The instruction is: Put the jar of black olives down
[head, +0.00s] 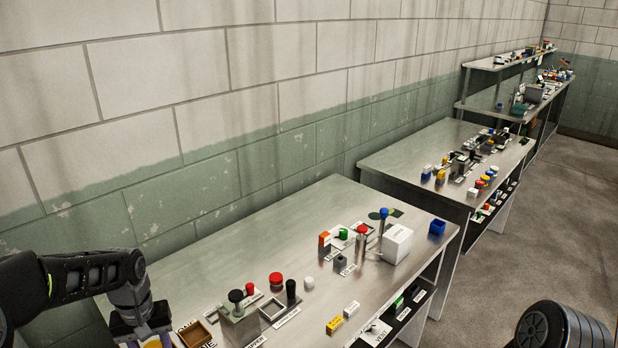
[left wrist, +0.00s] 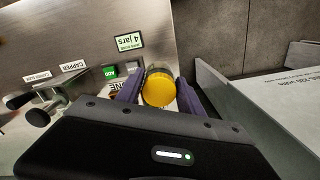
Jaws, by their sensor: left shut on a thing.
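My left gripper (left wrist: 159,86) is shut on a jar with a yellow lid (left wrist: 159,90). Its two purple fingers stand on either side of the lid. The lid hides most of the jar, so its contents and label cannot be read. In the head view my left gripper (head: 146,332) is at the bottom left, over the near end of the steel bench (head: 235,232), with a bit of the yellow lid (head: 153,344) at the frame's edge. I cannot tell whether the jar touches the bench. My right gripper is out of view.
A brown-rimmed square tray (head: 197,334) lies just right of the left gripper. The capper (head: 239,322), with a dark knob, stands beyond it. A small "4 jars" display (left wrist: 129,41) and a green button (left wrist: 110,73) are near the jar. More loaded benches stand farther back.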

